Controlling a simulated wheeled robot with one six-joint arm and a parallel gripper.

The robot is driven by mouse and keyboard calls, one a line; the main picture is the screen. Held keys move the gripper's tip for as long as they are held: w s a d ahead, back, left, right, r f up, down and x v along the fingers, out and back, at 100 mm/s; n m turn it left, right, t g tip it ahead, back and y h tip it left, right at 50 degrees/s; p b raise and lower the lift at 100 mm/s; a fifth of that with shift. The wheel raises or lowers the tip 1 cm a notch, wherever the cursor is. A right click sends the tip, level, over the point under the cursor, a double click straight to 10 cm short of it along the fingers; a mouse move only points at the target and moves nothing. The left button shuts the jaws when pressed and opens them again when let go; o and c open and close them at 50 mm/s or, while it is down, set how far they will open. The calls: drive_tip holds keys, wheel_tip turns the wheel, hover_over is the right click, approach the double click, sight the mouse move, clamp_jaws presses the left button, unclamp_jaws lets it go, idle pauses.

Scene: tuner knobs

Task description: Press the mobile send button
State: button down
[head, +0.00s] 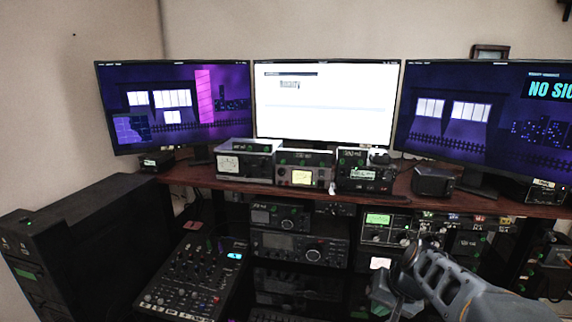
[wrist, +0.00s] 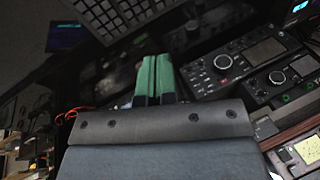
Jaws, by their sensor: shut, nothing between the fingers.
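My gripper (wrist: 155,76) shows in the wrist view as two green fingers side by side, shut with nothing between them. In the head view my grey arm comes in from the lower right; the fingertips are hard to make out there. A black radio with a large silver knob and a small screen (wrist: 240,62) lies right of the fingers in the wrist view, apart from them. A smaller radio with a knob (wrist: 279,77) sits beside it. In the head view these seem to be the stacked radios (head: 300,247) under the shelf. I cannot tell which control is the mobile send button.
A mixer (head: 195,280) with many knobs lies at the lower left. Meter boxes (head: 302,172) stand on the wooden shelf (head: 205,176) below three monitors. More equipment with a green display (head: 378,219) stands near my arm. A black cabinet (head: 80,235) fills the left.

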drive_tip(key=s+a+r+n+h+p, duration=0.2)
drive_tip(key=s+a+r+n+p, duration=0.2)
drive_tip(key=s, duration=0.5)
drive_tip(key=shift+s+a+r+n+h, duration=0.25)
drive_tip(key=shift+a+r+h, duration=0.2)
drive_tip(key=shift+r, duration=0.25)
